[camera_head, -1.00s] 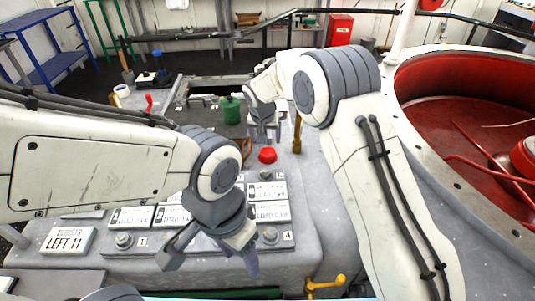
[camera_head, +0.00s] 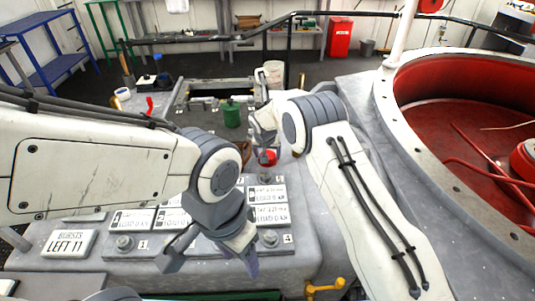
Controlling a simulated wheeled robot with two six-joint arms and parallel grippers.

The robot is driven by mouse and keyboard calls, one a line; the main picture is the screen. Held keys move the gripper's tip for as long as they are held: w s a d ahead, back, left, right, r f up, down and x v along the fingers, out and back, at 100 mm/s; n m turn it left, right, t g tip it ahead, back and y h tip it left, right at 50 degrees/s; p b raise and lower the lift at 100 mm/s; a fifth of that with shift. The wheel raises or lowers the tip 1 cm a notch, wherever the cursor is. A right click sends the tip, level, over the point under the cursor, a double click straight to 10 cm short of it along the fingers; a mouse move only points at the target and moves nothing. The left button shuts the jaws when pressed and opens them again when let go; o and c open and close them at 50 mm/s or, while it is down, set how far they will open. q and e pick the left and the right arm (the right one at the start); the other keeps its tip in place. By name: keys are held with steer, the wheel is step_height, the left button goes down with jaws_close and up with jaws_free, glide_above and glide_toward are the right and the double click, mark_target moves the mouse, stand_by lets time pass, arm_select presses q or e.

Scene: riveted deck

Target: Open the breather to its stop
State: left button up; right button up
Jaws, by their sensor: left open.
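No part is legibly marked as the breather, so I cannot tell which one it is. A red round knob (camera_head: 269,154) stands on the grey deck housing, partly hidden by my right gripper (camera_head: 266,158). That gripper points down at the knob, and its fingers are too small and covered to tell whether they touch it. A yellow handle (camera_head: 325,287) shows low at the front edge of the housing. My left gripper (camera_head: 212,262) is open and empty, its fingers spread above the front labelled panel.
White label plates (camera_head: 132,219) and round bolts (camera_head: 124,242) cover the panel. A "LEFT 11" plate (camera_head: 69,243) lies at left. A green can (camera_head: 231,112) stands near an open hatch behind. A large red-lined round opening (camera_head: 455,130) fills the right.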

steer(key=c, duration=1.1)
